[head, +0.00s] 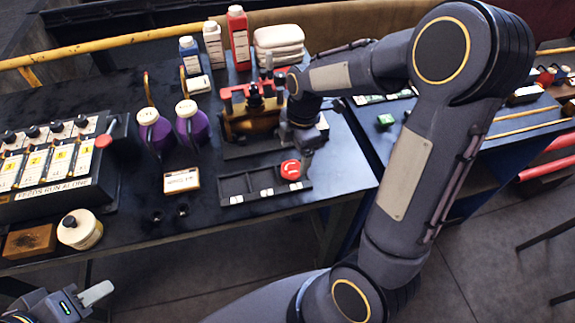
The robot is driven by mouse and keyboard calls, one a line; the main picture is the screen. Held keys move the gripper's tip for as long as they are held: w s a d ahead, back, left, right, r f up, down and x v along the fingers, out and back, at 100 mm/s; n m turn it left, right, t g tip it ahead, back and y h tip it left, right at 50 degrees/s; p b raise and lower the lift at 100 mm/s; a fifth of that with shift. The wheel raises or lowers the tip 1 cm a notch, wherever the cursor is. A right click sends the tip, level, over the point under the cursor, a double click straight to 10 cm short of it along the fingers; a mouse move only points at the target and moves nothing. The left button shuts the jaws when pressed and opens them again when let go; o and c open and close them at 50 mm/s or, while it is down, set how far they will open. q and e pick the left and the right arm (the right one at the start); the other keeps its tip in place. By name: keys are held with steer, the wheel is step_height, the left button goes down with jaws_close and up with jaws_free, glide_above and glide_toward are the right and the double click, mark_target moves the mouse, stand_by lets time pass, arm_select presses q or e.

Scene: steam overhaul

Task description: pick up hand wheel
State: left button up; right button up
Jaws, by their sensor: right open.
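The red hand wheel (291,170) sits at the right end of a black compartment tray (224,201) near the front edge of the dark table. My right gripper (305,152) is open and points down just behind and to the right of the wheel. Its fingers are small and partly hidden, and I cannot tell whether they touch the wheel. My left gripper (97,294) is low at the left, in front of the table and far from the wheel. Only one pale finger shows clearly, so its opening is unclear.
A red and brass fixture (250,115) stands behind the tray. Two purple jugs (192,125) and a labelled card (181,180) are to its left. A switch panel (50,165), a round tub (79,229) and a wooden block (30,241) fill the left. Bottles (238,38) stand behind.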

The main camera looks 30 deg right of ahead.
mark_target(292, 168)
steer(key=f, duration=0.5)
steer(key=shift+a+p, duration=0.35)
steer(key=c, duration=1.3)
steer(key=shift+o, duration=0.2)
steer(key=shift+r, duration=0.15)
